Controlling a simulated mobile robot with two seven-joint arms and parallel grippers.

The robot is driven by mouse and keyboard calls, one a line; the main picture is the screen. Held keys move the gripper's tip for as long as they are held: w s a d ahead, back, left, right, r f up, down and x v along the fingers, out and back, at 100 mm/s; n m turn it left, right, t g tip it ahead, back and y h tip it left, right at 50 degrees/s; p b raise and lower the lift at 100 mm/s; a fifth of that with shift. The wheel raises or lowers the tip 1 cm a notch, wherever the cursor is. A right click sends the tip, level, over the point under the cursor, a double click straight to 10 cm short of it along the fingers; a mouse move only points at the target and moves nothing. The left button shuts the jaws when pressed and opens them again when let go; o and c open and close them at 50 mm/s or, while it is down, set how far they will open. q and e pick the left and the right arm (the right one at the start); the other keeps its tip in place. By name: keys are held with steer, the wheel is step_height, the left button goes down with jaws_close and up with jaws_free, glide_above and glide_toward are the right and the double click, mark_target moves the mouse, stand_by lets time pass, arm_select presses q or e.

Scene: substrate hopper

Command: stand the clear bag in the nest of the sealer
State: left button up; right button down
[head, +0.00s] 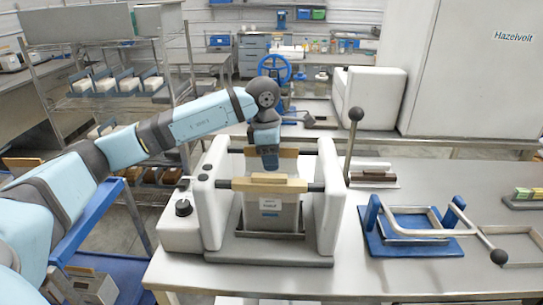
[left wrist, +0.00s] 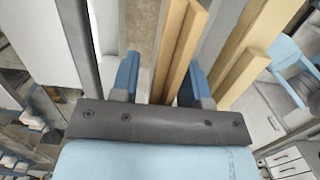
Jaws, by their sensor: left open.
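The sealer (head: 327,205) is a white machine with two side posts, dark rods and wooden jaw bars (head: 270,184) on a grey base. The clear bag (head: 271,222), pale with a white label, stands upright between the posts, in the dark-rimmed nest (head: 268,235). My left gripper (head: 268,163) points down just behind that bar, above the bag. In the left wrist view my left gripper (left wrist: 160,82) is open, its blue fingers either side of a pale strip and a wooden bar. Whether it touches the bag is unclear. My right gripper is out of view.
A lever with a black ball (head: 356,114) rises beside the right post. A blue fixture with a metal frame and handle (head: 410,235) lies to the right on the steel table (head: 390,280). A wire rack (head: 115,90) with bags stands at left.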

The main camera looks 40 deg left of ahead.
arm_select(q)
step_height(320, 180, up, 14)
steer(key=a, duration=0.1)
steer(key=shift+s+a, duration=0.2)
steer(key=shift+s, duration=0.2)
